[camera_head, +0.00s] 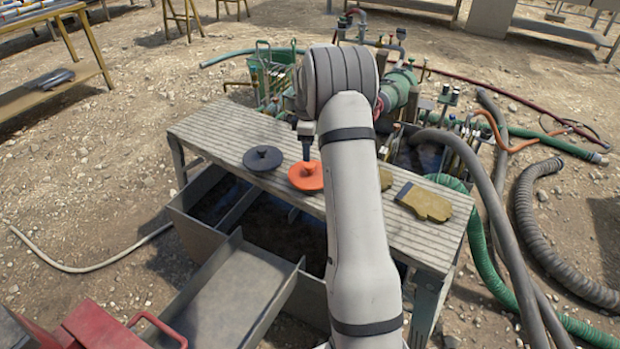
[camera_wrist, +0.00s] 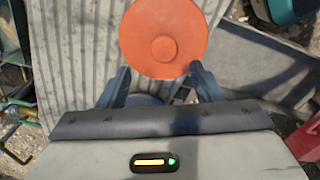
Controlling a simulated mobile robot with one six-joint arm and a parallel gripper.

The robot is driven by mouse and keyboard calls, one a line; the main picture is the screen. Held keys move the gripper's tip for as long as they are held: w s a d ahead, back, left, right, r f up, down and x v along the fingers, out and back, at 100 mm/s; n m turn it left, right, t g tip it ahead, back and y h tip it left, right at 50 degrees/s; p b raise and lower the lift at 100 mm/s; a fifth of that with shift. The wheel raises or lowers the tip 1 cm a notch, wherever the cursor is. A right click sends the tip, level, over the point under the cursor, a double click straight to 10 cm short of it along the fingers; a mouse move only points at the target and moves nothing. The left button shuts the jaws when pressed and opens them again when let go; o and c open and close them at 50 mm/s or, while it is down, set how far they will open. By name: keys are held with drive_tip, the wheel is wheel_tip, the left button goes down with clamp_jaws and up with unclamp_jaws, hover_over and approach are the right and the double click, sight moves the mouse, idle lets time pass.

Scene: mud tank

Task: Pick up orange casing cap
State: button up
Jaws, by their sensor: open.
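The orange casing cap (camera_head: 306,176) is a round disc with a raised centre knob, lying on the grey ridged bench top (camera_head: 225,130). In the wrist view the cap (camera_wrist: 163,38) is seen from above, ahead of and between my fingers. My gripper (camera_wrist: 160,80) is open and empty, with one finger to each side of the cap's near edge. In the head view my gripper (camera_head: 306,150) points down over the cap. I cannot tell the exact height between fingertips and cap. My arm hides part of the bench.
A dark disc-shaped cap (camera_head: 262,158) lies just left of the orange cap. Yellow work gloves (camera_head: 424,202) lie on the bench to the right, partly behind my arm. Open mud tank compartments (camera_head: 280,230) lie in front. Hoses and a green pump (camera_head: 398,88) stand behind.

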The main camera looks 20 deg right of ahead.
sight(309, 164)
drive_tip(key=f, duration=0.5)
drive_tip(key=f+b, duration=0.1)
drive_tip(key=f, duration=0.1)
drive_tip(key=shift+s+f, duration=0.25)
drive_tip(key=shift+s, duration=0.05)
drive_tip(key=c, duration=1.1)
